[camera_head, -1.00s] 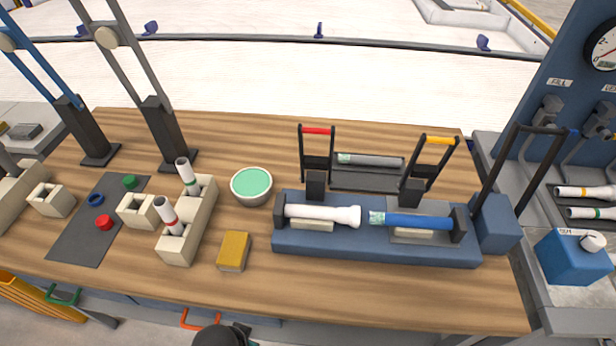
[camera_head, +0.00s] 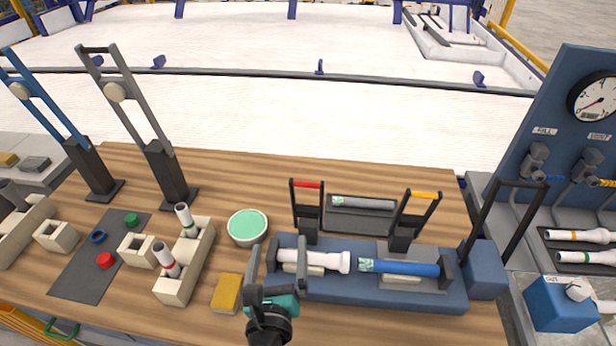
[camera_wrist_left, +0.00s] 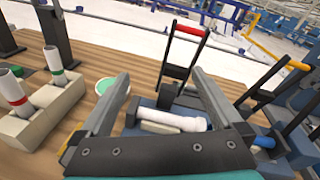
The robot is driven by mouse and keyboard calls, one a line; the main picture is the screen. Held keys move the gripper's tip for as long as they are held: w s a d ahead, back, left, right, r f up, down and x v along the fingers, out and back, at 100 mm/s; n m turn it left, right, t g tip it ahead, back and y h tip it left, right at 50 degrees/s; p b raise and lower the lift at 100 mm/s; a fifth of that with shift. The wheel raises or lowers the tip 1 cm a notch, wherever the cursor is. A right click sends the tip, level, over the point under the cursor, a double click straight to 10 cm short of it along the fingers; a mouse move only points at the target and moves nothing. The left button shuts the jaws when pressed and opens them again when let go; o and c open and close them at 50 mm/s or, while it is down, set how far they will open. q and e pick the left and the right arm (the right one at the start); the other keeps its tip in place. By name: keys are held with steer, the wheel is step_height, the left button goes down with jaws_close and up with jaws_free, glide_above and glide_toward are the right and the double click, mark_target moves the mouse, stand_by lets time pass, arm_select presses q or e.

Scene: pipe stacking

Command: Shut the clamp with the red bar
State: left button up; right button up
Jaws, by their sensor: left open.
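The red-bar clamp (camera_head: 307,205) stands upright at the back of the blue fixture (camera_head: 355,291), its red bar raised on two black arms. It also shows in the left wrist view (camera_wrist_left: 189,55). A white pipe (camera_head: 314,260) lies in the fixture's left part, in front of this clamp. A blue pipe (camera_head: 400,267) lies to its right. My left gripper (camera_head: 276,270) is open and empty, over the fixture's left end, in front of and left of the red bar. In the left wrist view its fingers (camera_wrist_left: 160,100) spread on both sides of the white pipe. My right gripper is not in view.
A second clamp with a yellow bar (camera_head: 424,195) stands upright to the right. A green-filled bowl (camera_head: 247,227), a yellow block (camera_head: 227,293) and a beige rack (camera_head: 190,262) with two pipes stand to the left. A tall dark handle (camera_head: 505,215) rises at the fixture's right end.

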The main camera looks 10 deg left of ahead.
mark_target(306, 186)
arm_select(q)
steer(key=d+r+m+t+h, duration=0.1)
steer(key=d+r+m+h, duration=0.15)
steer(key=r+m, duration=0.2)
steer(key=shift+y, duration=0.35)
steer(key=w, duration=0.5)
steer(key=w+p, duration=0.1)
steer(key=w, duration=0.4)
steer(key=w+f, duration=0.1)
steer(key=w, duration=0.4)
steer(key=shift+w+d, duration=0.15)
steer(key=shift+d, duration=0.2)
steer(key=shift+c, duration=0.4)
jaws_close()
